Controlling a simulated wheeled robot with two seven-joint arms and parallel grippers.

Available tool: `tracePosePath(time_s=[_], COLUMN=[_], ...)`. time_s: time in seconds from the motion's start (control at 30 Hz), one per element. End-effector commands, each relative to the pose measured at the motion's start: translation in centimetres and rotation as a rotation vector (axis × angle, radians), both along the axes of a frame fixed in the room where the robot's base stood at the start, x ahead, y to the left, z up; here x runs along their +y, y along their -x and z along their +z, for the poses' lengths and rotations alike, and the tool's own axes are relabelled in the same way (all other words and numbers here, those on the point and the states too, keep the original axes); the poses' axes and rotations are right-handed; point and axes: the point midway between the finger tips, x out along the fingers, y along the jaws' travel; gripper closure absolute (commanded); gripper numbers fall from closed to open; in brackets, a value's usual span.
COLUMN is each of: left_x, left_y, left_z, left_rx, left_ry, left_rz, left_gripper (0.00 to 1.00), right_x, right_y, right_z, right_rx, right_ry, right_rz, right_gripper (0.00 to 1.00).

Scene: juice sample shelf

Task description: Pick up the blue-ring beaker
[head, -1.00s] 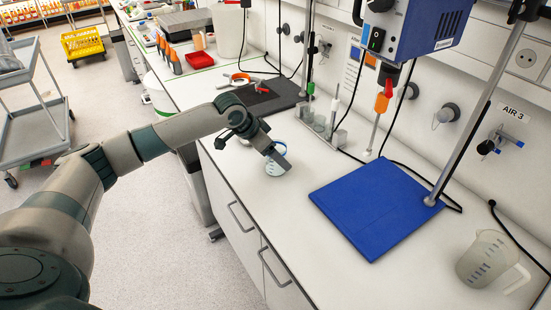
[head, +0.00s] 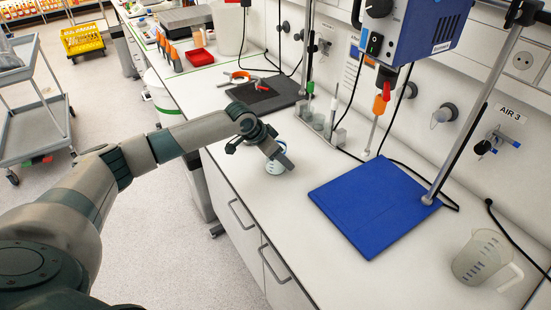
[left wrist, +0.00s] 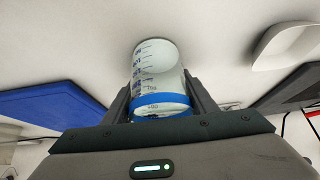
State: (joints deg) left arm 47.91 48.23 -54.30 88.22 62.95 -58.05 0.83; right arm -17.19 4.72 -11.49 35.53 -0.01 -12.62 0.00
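The blue-ring beaker (head: 275,168) is clear, with a blue band and dark graduation marks. It stands on the white bench near the front edge in the head view. In the left wrist view the beaker (left wrist: 160,80) sits between the two fingers of my left gripper (left wrist: 160,98). The fingers lie close along both its sides; whether they press on it cannot be told. In the head view my left gripper (head: 278,158) partly hides the beaker's upper part. My right gripper is not in view.
A blue pad (head: 372,205) lies to the right on the bench, under a metal stand rod (head: 475,110). A larger graduated jug (head: 480,260) stands at the far right. A dark mat (head: 265,95) with tools lies behind the gripper. Bench between beaker and pad is clear.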

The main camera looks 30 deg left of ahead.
Motion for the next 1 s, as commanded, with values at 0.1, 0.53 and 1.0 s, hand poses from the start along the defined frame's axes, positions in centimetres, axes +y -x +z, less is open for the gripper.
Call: tracePosePath(time_s=[0.1,0.53,1.0], left_x=[0.0,0.0,0.0], left_y=[0.0,-0.1,-0.1], left_z=[0.0,0.2,1.5], left_rx=[0.0,-0.002,-0.003], left_ry=[0.0,0.001,0.001], left_rz=[0.0,0.0,-0.001], left_gripper=[0.8,0.79,0.79], right_x=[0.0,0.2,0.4], right_y=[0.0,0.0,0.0], right_z=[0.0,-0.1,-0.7], right_rx=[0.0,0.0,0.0], right_ry=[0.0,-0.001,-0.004], right_rz=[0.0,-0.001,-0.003], right_gripper=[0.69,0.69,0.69])
